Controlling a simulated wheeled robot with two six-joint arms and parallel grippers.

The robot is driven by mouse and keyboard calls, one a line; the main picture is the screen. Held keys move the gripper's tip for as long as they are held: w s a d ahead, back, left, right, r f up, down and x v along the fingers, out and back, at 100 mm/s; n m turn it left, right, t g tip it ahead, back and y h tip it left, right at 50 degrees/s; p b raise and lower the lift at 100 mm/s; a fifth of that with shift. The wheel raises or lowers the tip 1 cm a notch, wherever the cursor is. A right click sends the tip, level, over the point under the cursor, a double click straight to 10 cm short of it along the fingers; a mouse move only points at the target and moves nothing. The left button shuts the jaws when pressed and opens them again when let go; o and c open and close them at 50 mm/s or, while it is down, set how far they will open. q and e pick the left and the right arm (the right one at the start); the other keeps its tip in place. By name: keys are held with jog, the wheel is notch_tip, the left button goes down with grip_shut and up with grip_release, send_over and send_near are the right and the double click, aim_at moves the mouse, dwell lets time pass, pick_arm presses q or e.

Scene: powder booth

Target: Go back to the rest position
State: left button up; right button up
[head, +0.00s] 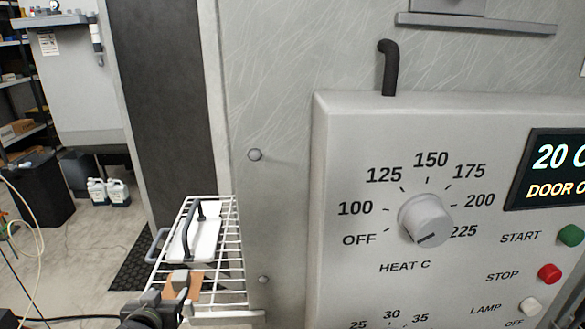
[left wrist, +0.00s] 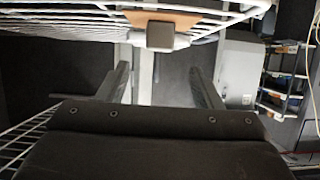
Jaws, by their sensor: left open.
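My left gripper (head: 180,294) is at the bottom left of the head view, by the near end of a white wire rack (head: 232,262). In the left wrist view the two dark fingers of my left gripper (left wrist: 162,88) stand wide apart with nothing between them. The rack's wire edge (left wrist: 75,31) runs across the top of that view, with a grey block (left wrist: 160,36) and an orange-brown piece (left wrist: 187,18) at it. My right gripper is in neither view.
A white panel with a dark handle (head: 205,238) lies on the rack. The oven control box (head: 350,130) fills the right; its heat dial (head: 427,220) points near 225 and its display (head: 555,170) reads 20. White jugs (head: 108,192) stand on the floor behind.

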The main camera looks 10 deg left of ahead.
pick_arm(q)
jog(key=s+d+f+m+g, duration=0.1)
jog(key=s+d+f+g, duration=0.2)
jog(key=s, duration=0.6)
jog(key=s+d+f+g+h, duration=0.1)
jog(key=s+f+g, duration=0.3)
jog(key=s, duration=0.6)
jog(key=s+d+f+m+g, duration=0.1)
jog(key=s+d+f+g, duration=0.1)
jog(key=s+f, duration=0.5)
notch_tip(320, 180, down, 23)
jog(key=s+a+g, duration=0.1)
jog(key=s+a, duration=0.1)
jog(key=s, duration=0.1)
jog(key=s+d+f+g+h, duration=0.1)
jog(key=s+d+f, duration=0.1)
jog(key=s+f, duration=1.2)
jog(key=shift+f+g, duration=0.3)
jog(key=shift+f, duration=0.05)
